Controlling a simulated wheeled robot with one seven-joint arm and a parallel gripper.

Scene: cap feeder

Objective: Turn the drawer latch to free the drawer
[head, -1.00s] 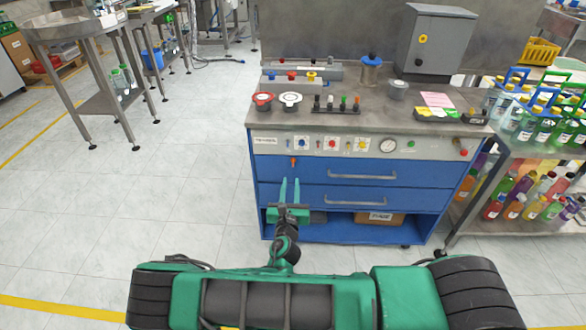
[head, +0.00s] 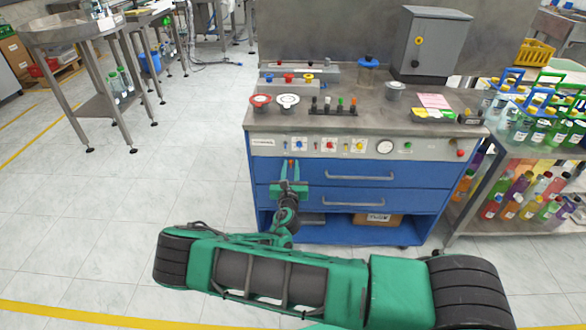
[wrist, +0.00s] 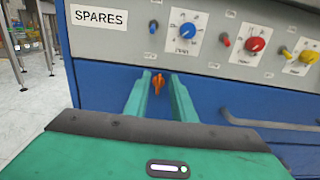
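The orange drawer latch (wrist: 158,84) is on the blue front of the upper drawer (head: 330,167), near its left end, below the control panel. In the wrist view it shows in the gap between my fingertips. In the head view the latch (head: 291,162) shows small, at the tips of my gripper (head: 291,166). My gripper (wrist: 160,78) is open, with one green finger on each side of the latch in the picture. I cannot tell whether the fingers touch the latch or stop short of it. The drawer's grey handle (head: 359,177) is to the right.
The control panel above has a SPARES label (wrist: 99,17), a blue knob (wrist: 187,30), a red knob (wrist: 255,44) and a yellow knob (wrist: 309,57). A second blue drawer (head: 410,202) is below. A bottle rack stands right of the cabinet.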

